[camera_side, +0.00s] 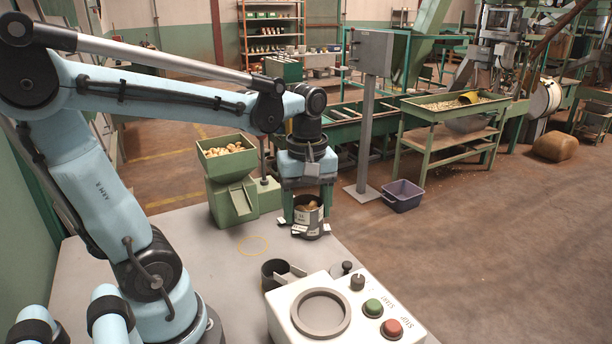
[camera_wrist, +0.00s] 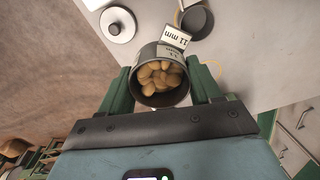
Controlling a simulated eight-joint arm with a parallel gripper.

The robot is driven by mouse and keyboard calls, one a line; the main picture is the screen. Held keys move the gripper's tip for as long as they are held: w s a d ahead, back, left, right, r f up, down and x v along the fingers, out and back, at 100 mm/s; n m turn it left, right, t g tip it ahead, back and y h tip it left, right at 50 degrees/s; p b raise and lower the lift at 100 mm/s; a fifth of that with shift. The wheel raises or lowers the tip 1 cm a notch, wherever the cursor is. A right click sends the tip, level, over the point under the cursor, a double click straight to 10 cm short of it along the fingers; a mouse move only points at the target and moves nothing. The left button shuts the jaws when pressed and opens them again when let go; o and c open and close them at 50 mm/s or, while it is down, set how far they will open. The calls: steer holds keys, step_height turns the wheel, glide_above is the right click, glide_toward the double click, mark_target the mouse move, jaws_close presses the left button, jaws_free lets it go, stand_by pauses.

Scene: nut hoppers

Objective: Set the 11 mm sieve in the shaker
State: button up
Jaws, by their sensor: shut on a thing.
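My gripper (camera_side: 308,208) points down near the far right edge of the grey table, shut on a dark round sieve cup (camera_side: 312,228). In the wrist view the sieve (camera_wrist: 166,102) sits between the green fingers, its mouth facing the camera, with several tan nuts (camera_wrist: 161,77) inside. A white tag (camera_wrist: 175,37) reading "11 mm" shows at its far side. I cannot tell whether its bottom touches the table. The shaker (camera_side: 345,308) is a white box at the near edge, with a round grey ring (camera_side: 320,312) on top and green and red buttons.
A dark cup (camera_side: 275,272) with a flat handle stands left of the shaker; a small black-knobbed piece (camera_side: 346,268) is behind it. A green hopper (camera_side: 228,172) with nuts stands at the table's back. A thin yellow ring (camera_side: 252,246) marks bare table. A grey post (camera_side: 368,130) stands beyond.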

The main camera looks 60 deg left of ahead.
steer(key=w+d+r+m, duration=0.3)
steer(key=w+d+m, duration=0.1)
steer(key=m, duration=0.8)
steer(key=shift+w+d, duration=0.3)
steer(key=shift+d, duration=0.15)
steer(key=m, duration=0.1)
steer(key=d+r+m, duration=0.1)
steer(key=m, duration=0.1)
steer(key=shift+w+d, duration=0.1)
steer(key=shift+w, duration=0.25)
steer(key=s+n, duration=0.1)
steer(key=s, duration=0.2)
steer(key=s+a+f+n, duration=0.1)
steer(key=s, duration=0.2)
steer(key=s+n, duration=0.1)
steer(key=s, duration=0.2)
steer(key=shift+s+a+f, duration=0.2)
steer(key=shift+s+a, duration=0.15)
steer(key=shift+a, duration=0.05)
steer(key=n, duration=0.4)
glide_above(222, 278)
step_height(222, 278, down, 12)
steer(key=shift+f, duration=2.05)
steer(key=shift+f, duration=0.2)
